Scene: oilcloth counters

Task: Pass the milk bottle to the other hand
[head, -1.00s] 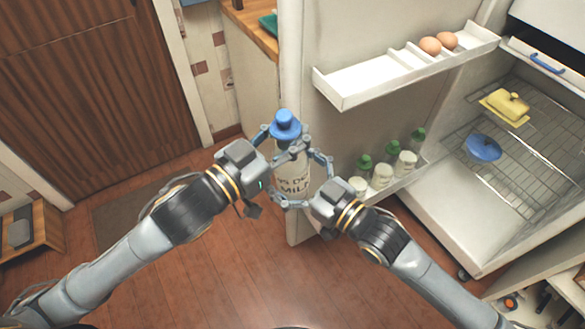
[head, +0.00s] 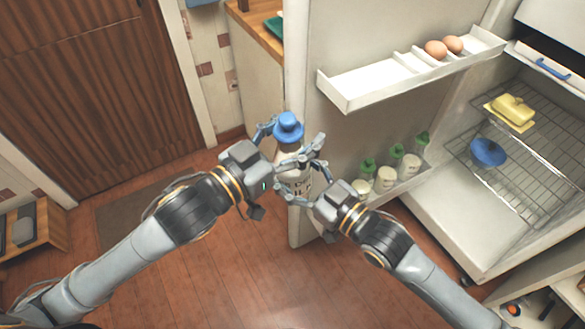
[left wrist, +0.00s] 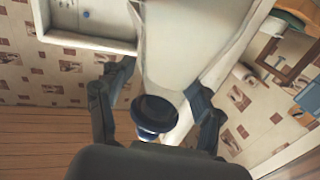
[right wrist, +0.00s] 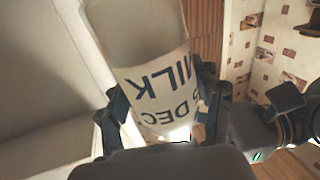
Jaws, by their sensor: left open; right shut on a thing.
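The milk bottle (head: 297,182) has a blue cap (head: 288,127) and dark lettering, and stands upright in the air beside the fridge door. My right gripper (head: 300,172) is shut on its body; the right wrist view shows the labelled bottle (right wrist: 160,85) between the fingers. My left gripper (head: 284,148) is open around the upper part of the bottle, near the cap. In the left wrist view the cap (left wrist: 155,112) lies between the spread left fingers. Fingers of both hands partly hide the bottle in the head view.
The open fridge door (head: 345,125) stands close behind the hands. Its upper shelf (head: 365,88) holds two eggs (head: 436,49); its lower shelf holds several green-capped bottles (head: 386,178). A blue bowl (head: 488,152) and yellow butter dish (head: 513,111) sit inside the fridge. Floor in front is clear.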

